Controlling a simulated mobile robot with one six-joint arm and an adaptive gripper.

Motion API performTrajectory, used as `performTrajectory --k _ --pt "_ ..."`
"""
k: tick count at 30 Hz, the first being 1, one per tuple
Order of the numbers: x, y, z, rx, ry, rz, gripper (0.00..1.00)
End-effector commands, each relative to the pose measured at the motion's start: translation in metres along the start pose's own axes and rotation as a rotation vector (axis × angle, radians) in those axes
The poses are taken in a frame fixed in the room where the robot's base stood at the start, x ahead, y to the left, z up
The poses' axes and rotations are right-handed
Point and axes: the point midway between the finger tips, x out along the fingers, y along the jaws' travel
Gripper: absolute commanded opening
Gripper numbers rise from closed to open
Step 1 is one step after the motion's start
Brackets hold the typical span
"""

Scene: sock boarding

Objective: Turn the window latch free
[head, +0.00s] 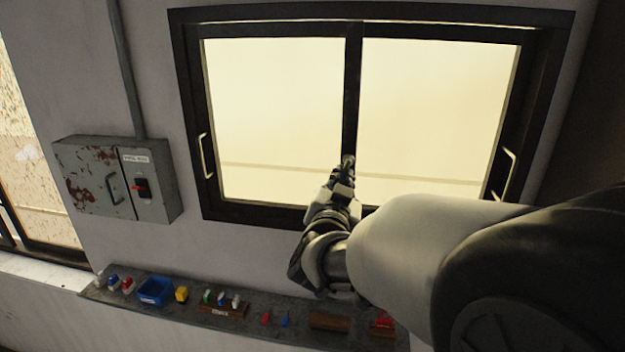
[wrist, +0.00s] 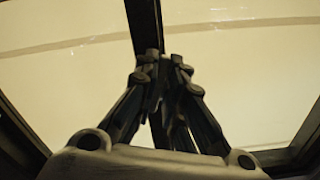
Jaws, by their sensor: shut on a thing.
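The window (head: 272,215) has a dark frame, two bright panes and a dark middle post (head: 352,85). My gripper (head: 347,165) is at the lower part of this post. In the wrist view my gripper (wrist: 162,62) has its fingertips drawn close together in front of the post (wrist: 146,25). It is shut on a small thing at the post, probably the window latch. The fingers hide most of that thing, so I cannot tell which way the latch is turned.
Pale handles are on the window's left side (head: 206,156) and right side (head: 507,172). A grey electrical box (head: 160,195) with a red switch hangs at left. Below, a shelf (head: 215,327) holds a blue bin (head: 154,291) and several small coloured items.

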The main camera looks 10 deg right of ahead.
Motion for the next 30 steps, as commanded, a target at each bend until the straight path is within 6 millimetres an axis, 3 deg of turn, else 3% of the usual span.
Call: performTrajectory --k 14,30 --pt "0.000 -0.004 0.002 0.121 0.003 -0.002 0.00" --pt "0.000 -0.021 -0.004 0.606 0.001 -0.003 0.00"
